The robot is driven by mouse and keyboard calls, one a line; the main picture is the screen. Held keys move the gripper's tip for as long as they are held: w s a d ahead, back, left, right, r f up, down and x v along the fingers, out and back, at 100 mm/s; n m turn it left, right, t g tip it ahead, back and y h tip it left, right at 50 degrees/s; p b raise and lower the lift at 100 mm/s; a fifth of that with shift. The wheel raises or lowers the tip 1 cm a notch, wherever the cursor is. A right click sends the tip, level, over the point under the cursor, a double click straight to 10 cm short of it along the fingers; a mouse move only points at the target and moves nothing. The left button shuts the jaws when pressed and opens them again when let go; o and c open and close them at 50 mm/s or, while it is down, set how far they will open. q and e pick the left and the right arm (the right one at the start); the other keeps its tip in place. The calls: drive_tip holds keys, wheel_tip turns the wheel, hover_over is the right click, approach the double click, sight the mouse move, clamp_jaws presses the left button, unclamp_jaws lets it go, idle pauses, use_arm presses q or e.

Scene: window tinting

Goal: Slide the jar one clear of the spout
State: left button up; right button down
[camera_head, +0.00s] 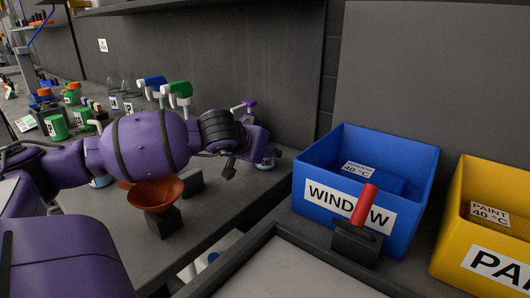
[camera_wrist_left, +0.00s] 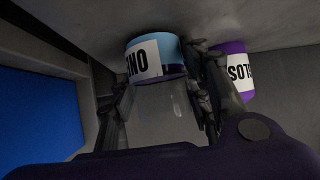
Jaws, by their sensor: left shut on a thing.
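A jar with a light-blue band and a white label (camera_wrist_left: 154,58) sits between the fingers of my left gripper in the left wrist view; its lettering looks like "ONE". My left gripper (camera_head: 252,161) is shut on this jar near the back wall. In the head view a low part of the jar (camera_head: 265,164) shows beside the fingers; the rest is hidden. A purple spout (camera_head: 245,105) sticks up just behind the gripper. A purple container (camera_wrist_left: 235,70) with a white label stands close beside the jar, partly behind a finger. My right gripper is not in view.
A blue bin (camera_head: 425,185) marked WINDOW and a yellow bin (camera_head: 460,205) stand to the right. A red-handled tool (camera_head: 364,205) stands before the blue bin. A brown bowl (camera_head: 155,192) is below my arm. Spray bottles (camera_head: 180,92) and jars crowd the left; some bench right of the bowl is clear.

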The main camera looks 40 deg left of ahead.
use_arm(q)
drive_tip(key=o, duration=1.2)
drive_tip(key=shift+o, duration=0.2)
drive_tip(key=v, duration=1.2)
